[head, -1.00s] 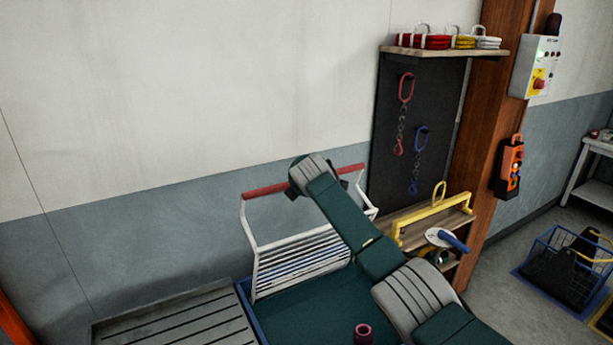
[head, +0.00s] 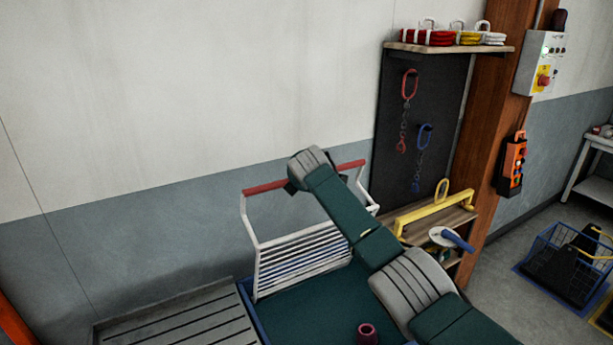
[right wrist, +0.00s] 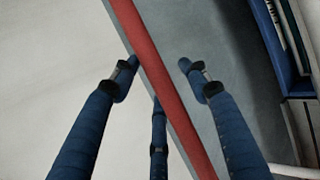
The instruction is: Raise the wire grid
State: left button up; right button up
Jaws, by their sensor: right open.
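The wire grid (head: 300,262) is a white frame with several thin bars, standing tilted up at the back of a blue-edged, dark green surface in the head view. A red crossbar (head: 265,187) joins the tops of its two side arms. My right arm reaches across from the lower right, and its wrist hides part of the crossbar. In the right wrist view my right gripper (right wrist: 158,66) is open, with the red crossbar (right wrist: 178,118) running diagonally between its blue fingers. I cannot tell whether any finger touches it. My left gripper is not in view.
A slatted grey surface (head: 180,325) lies left of the grid. A dark red ring-shaped piece (head: 367,333) is in front. Right of the grid, a shelf (head: 417,212) holds a yellow bar frame (head: 435,212). Chains hang on a dark panel (head: 390,130) behind it.

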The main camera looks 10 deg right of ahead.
jog(key=shift+r, duration=0.1)
jog(key=shift+s+r, duration=0.4)
jog(key=shift+s, duration=0.2)
jog(key=v, duration=1)
jog(key=shift+s, duration=0.25)
jog(key=shift+a, duration=0.1)
